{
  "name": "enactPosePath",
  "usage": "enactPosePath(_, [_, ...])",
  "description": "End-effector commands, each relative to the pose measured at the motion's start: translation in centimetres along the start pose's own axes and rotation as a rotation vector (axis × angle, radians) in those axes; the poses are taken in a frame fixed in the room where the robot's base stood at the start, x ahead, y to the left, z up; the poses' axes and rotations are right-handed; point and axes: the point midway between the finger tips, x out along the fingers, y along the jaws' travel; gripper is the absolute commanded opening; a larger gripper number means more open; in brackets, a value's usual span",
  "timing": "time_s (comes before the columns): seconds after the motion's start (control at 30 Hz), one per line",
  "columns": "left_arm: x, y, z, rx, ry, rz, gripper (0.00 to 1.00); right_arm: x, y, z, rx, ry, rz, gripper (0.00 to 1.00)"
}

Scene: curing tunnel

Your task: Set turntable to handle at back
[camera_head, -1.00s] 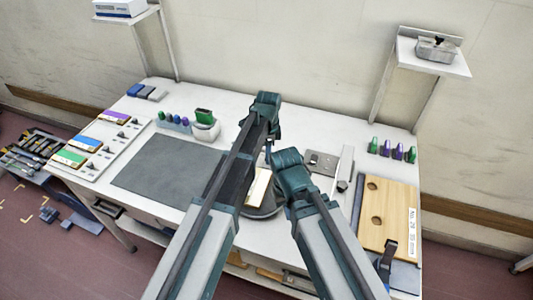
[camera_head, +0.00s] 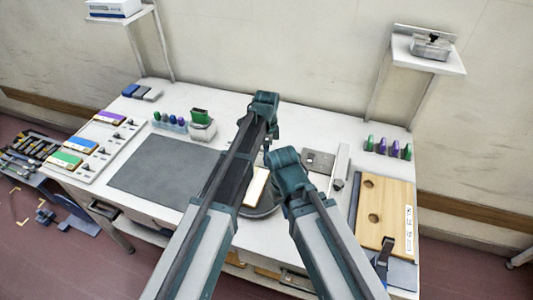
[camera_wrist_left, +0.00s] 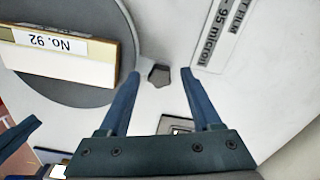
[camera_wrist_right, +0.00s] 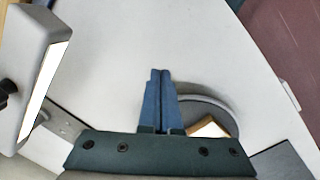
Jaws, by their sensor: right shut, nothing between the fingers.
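The turntable is a dark grey disc (camera_head: 264,210), partly hidden by my arms in the head view. A pale block (camera_head: 257,186) lies on it; its label reads "No. 92", upside down in the left wrist view (camera_wrist_left: 60,62). A dark knob-like handle (camera_wrist_left: 159,77) joins the disc's rim by a short light tab. My left gripper (camera_wrist_left: 160,72) is open, its fingers on either side of the handle with visible gaps. My right gripper (camera_wrist_right: 158,71) is shut and empty, beside the disc (camera_wrist_right: 222,112) in its wrist view. Its fingertips are hidden in the head view.
A dark mat (camera_head: 165,168) lies left of the turntable. A wooden board with holes (camera_head: 388,215) lies at the right. A white holder with a green item (camera_head: 202,128), bottles, and a grey plate (camera_head: 318,160) stand behind. Both arms cross closely above the turntable.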

Motion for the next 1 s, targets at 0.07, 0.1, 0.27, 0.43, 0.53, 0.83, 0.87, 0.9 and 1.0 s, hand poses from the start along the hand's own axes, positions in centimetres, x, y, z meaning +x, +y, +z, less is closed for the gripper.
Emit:
enactPosePath(0.07, [0.0, 0.0, 0.0, 0.0, 0.0, 0.0, 0.66, 0.0, 0.0, 0.0, 0.0, 0.0, 0.0, 0.0])
enactPosePath(0.1, [0.0, 0.0, 0.0, 0.0, 0.0, 0.0, 0.66, 0.0, 0.0, 0.0, 0.0, 0.0, 0.0, 0.0])
enactPosePath(0.27, [0.0, 0.0, 0.0, 0.0, 0.0, 0.0, 0.66, 0.0, 0.0, 0.0, 0.0, 0.0, 0.0, 0.0])
enactPosePath(0.43, [-0.6, 0.0, 0.0, 0.0, 0.0, 0.0, 0.66, -0.6, 0.1, 0.0, 0.0, 0.0, 0.0, 0.0])
enactPosePath(0.53, [-1.3, 0.0, 0.0, 0.0, 0.0, 0.0, 0.66, -1.3, 0.1, 0.1, 0.0, 0.0, 0.0, 0.0])
enactPosePath(0.83, [-5.3, 0.0, 0.0, 0.0, 0.0, 0.0, 0.66, -5.3, 0.5, 0.3, 0.0, 0.0, 0.0, 0.0])
enactPosePath(0.87, [-5.8, 0.0, 0.0, 0.0, 0.0, 0.0, 0.66, -5.8, 0.6, 0.3, 0.0, 0.0, 0.0, 0.0])
enactPosePath(0.9, [-6.4, 0.0, 0.0, 0.0, 0.0, 0.0, 0.66, -6.4, 0.6, 0.4, 0.0, 0.0, 0.0, 0.0])
enactPosePath(1.0, [-8.0, 0.0, 0.0, 0.0, 0.0, 0.0, 0.66, -8.0, 0.8, 0.5, -0.001, 0.0, 0.0, 0.0])
